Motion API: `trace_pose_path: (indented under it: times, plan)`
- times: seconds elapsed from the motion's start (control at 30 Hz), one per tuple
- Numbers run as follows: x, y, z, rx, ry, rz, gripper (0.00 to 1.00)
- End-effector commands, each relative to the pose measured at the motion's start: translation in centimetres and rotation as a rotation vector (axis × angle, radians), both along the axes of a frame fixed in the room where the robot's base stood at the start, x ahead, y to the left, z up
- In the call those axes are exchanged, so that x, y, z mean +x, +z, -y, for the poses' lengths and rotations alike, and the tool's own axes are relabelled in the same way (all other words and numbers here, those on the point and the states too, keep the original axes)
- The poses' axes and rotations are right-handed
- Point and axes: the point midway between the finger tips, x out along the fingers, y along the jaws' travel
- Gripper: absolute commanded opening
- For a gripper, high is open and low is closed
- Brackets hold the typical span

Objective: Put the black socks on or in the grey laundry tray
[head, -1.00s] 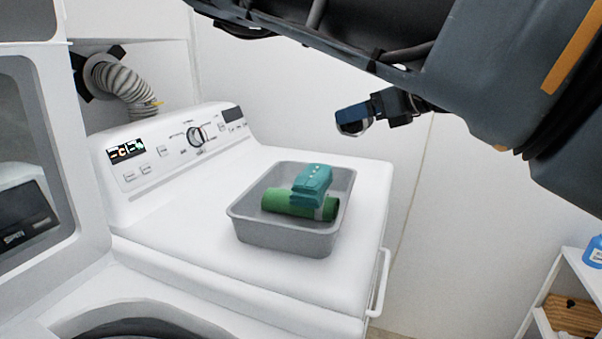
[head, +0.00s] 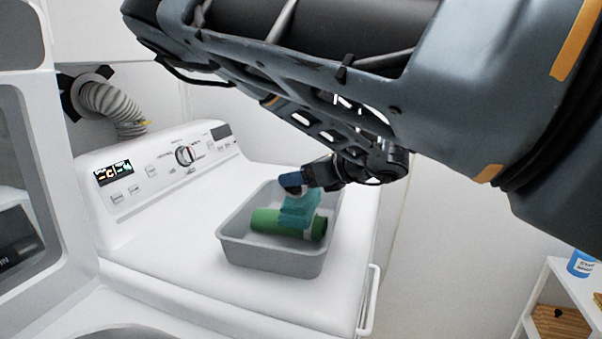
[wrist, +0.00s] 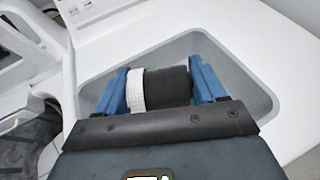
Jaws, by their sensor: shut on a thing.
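The grey laundry tray (head: 268,259) sits on top of the white machine. In the head view the socks are mostly hidden by the fingers. I cannot tell whether the socks touch what is in the tray.
The machine's control panel (head: 160,165) stands behind at left. A white shelf (head: 555,285) with a blue bottle (head: 582,264) is at right.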

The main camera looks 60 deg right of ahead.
Motion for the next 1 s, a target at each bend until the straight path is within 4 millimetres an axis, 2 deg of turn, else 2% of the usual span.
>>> trace_pose_path:
  times: [0.33, 0.37, 0.6, 0.83, 0.97, 1.0]
  plan:
    - [-0.01, -0.44, 0.02, -0.001, 0.0, 0.0, 0.37]
    - [-0.02, -0.43, 0.02, 0.0, 0.0, 0.0, 0.7]
    - [-0.02, -0.32, 0.03, 0.0, 0.0, 0.0, 0.93]
    - [-0.01, -0.28, 0.03, 0.0, 0.0, 0.001, 0.95]
    - [0.0, 0.4, 0.04, -0.001, -0.001, 0.002, 0.95]
    - [-0.48, 0.16, -0.01, -0.001, -0.002, 0.0, 0.95]
